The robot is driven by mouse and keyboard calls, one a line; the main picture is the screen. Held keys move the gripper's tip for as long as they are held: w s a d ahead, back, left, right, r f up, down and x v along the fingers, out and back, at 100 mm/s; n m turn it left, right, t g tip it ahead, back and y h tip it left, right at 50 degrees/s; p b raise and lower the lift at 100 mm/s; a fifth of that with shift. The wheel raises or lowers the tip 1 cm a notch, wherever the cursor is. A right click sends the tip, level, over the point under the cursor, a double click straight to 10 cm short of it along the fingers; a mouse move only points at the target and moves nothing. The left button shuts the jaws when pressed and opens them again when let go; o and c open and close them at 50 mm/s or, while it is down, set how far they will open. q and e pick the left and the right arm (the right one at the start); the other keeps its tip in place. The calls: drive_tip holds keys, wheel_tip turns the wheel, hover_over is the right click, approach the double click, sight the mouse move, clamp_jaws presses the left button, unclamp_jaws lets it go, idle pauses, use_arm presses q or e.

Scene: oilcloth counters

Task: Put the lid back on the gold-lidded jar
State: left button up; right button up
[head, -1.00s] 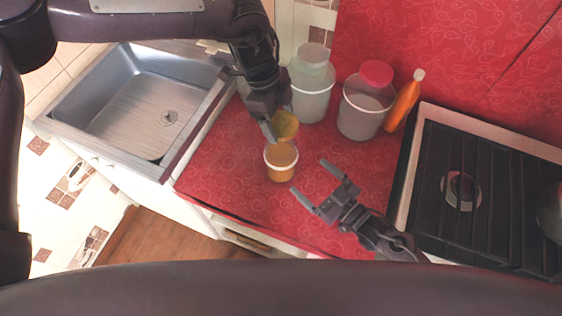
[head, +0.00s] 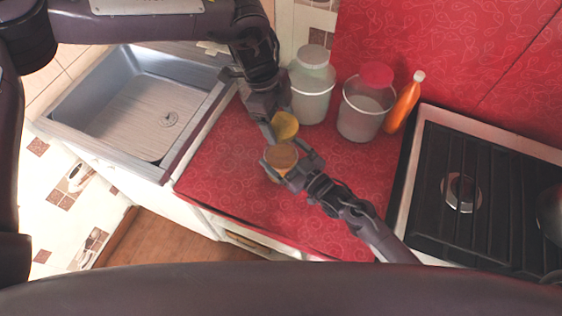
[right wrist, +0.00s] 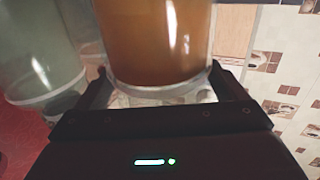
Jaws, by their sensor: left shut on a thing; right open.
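The gold lid (head: 284,125) is in my left gripper (head: 270,128), which is shut on it just above and behind the jar in the head view. The open jar (head: 281,157) with orange-brown contents stands on the red counter. My right gripper (head: 287,174) is open, with its fingers on either side of the jar. In the right wrist view the jar (right wrist: 158,45) is between the open fingers, close to the palm. I cannot tell whether the fingers touch it. The jar's lower part is mostly hidden by my right gripper in the head view.
Behind stand a white-lidded jar (head: 312,84), a red-lidded jar (head: 365,103) and an orange bottle (head: 405,101). A sink (head: 135,105) is at the left and a black stove (head: 485,190) at the right. The red counter (head: 225,180) is clear left of the jar.

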drive_tip(key=shift+w+a, duration=0.15)
drive_tip(key=shift+a, duration=0.05)
drive_tip(key=c, duration=1.2)
use_arm(q)
drive_tip(key=shift+f, duration=2.45)
drive_tip(key=shift+f, duration=0.9)
drive_tip(key=shift+f, duration=0.55)
